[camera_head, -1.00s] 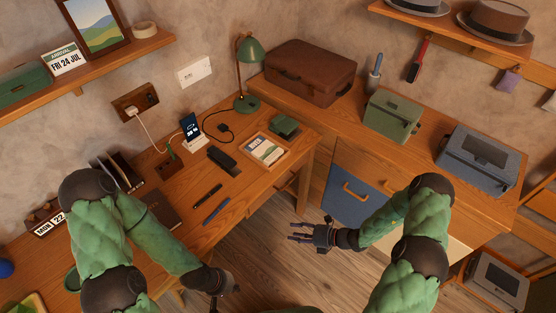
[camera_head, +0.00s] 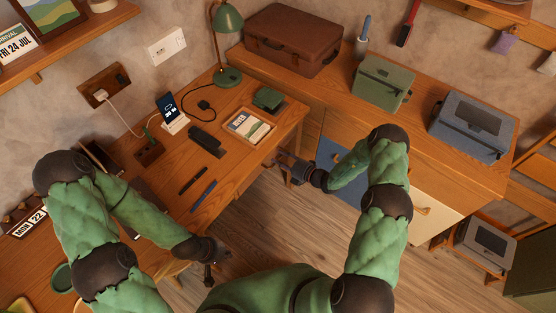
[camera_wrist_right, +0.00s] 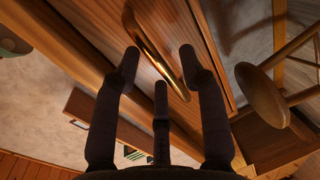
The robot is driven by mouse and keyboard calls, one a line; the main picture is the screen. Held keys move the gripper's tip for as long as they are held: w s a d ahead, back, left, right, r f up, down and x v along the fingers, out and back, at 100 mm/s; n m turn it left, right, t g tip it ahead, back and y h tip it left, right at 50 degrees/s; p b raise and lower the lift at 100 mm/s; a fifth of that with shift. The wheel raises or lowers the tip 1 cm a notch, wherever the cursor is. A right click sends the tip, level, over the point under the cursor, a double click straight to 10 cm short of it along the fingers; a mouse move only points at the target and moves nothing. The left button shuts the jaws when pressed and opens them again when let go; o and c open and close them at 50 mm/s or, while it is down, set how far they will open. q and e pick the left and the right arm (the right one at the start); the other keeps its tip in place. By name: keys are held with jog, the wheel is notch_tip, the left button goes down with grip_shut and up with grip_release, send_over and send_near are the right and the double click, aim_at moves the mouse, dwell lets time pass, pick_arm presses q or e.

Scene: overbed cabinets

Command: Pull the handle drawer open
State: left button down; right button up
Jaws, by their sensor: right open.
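The drawer is in the wooden desk; its wood front (camera_wrist_right: 178,30) fills the upper middle of the right wrist view, upside-down or tilted. A long brass handle (camera_wrist_right: 152,48) runs across that front. My right gripper (camera_wrist_right: 160,70) is open, its dark fingers pointing at the front, with the handle showing between and beyond the fingertips. I cannot tell whether they touch it. In the head view my right gripper (camera_head: 287,163) is beside the desk's right end, and the handle is hidden there. My left gripper (camera_head: 210,275) hangs by the desk's front edge; its jaws are unclear.
A blue cabinet door (camera_head: 327,155) and a cream front (camera_head: 430,208) stand right of my right gripper. The desk top (camera_head: 228,165) holds a phone stand, pens and a green lamp (camera_head: 228,40). A stool (camera_wrist_right: 262,95) shows in the wrist view. Floor (camera_head: 270,235) is open below.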

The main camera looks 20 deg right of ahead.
jog(key=shift+x, duration=0.8)
jog(key=shift+c, duration=0.3)
grip_shut()
jog(key=f+p+v, duration=0.1)
jog(key=f+v, duration=0.1)
jog(key=v, duration=0.9)
jog(key=s+f+p+v, duration=0.1)
jog(key=f+v, duration=0.2)
jog(key=v, duration=0.8)
jog(key=shift+s+d+r, duration=0.15)
jog(key=shift+s+d, duration=0.1)
jog(key=shift+d, duration=0.3)
jog(key=shift+o, duration=0.3)
grip_release()
